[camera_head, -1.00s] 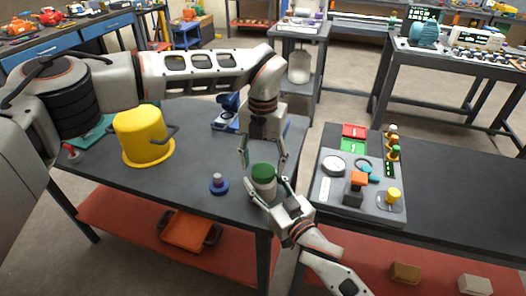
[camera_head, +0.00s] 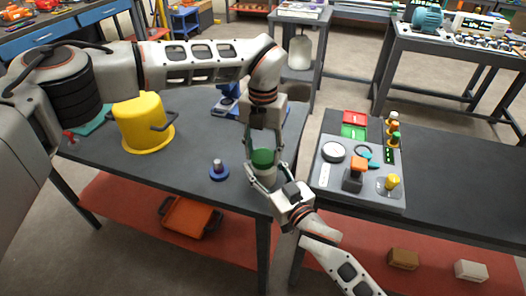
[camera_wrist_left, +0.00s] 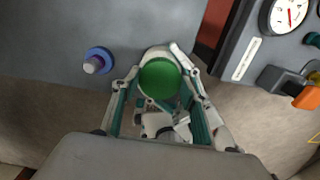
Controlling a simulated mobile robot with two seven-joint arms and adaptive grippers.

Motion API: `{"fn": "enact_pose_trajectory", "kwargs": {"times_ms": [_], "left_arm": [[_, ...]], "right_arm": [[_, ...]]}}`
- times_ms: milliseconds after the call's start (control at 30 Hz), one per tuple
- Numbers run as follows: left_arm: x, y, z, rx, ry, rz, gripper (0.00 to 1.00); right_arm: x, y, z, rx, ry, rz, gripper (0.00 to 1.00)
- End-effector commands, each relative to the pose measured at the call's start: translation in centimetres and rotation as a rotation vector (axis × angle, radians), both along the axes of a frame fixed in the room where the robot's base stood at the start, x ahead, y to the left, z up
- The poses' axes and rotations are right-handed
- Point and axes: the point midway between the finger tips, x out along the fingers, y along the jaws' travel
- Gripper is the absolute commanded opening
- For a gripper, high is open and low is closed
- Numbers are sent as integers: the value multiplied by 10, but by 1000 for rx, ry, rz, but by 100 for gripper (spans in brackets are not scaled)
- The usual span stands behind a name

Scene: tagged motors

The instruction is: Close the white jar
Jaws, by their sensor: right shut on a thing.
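The lid also shows in the left wrist view (camera_wrist_left: 160,79). My right gripper (camera_head: 263,178) is shut around the jar's body from the front right, hiding part of it. My left gripper (camera_head: 265,148) points down from above, its fingers spread on either side of the lid; they look apart from it. How far the lid is seated cannot be told.
A blue round base with a grey knob (camera_head: 218,170) stands left of the jar. A yellow bucket-like pot (camera_head: 142,122) is farther left. A grey control panel (camera_head: 355,185) with a gauge and buttons sits on the right table. A gap separates the tables.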

Motion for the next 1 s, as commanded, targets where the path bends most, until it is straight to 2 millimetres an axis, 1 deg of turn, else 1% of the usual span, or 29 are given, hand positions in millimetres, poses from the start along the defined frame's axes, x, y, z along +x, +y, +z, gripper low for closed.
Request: {"fn": "enact_pose_trajectory", "kwargs": {"times_ms": [33, 67, 367, 467, 567, 667, 900, 1000], "left_arm": [[0, 0, 0, 0, 0, 0, 58], [0, 0, 0, 0, 0, 0, 62], [0, 0, 0, 0, 0, 1, 62], [0, 0, 4, 0, -1, 1, 62], [1, 0, 15, 0, -3, 1, 62], [1, 0, 32, 0, -4, 2, 62], [1, 0, 82, 1, -3, 1, 62], [0, 0, 98, 0, -2, 2, 62]], "right_arm": [[0, 0, 0, 0, 0, 0, 0], [0, 0, 0, 0, 0, 0, 0], [0, 0, 0, 0, 0, 0, 0], [0, 0, 0, 0, 0, 0, 0], [0, 0, 0, 0, 0, 0, 0], [0, 0, 0, 0, 0, 0, 0], [0, 0, 0, 0, 0, 0, 0], [0, 0, 0, 0, 0, 0, 0]]}}
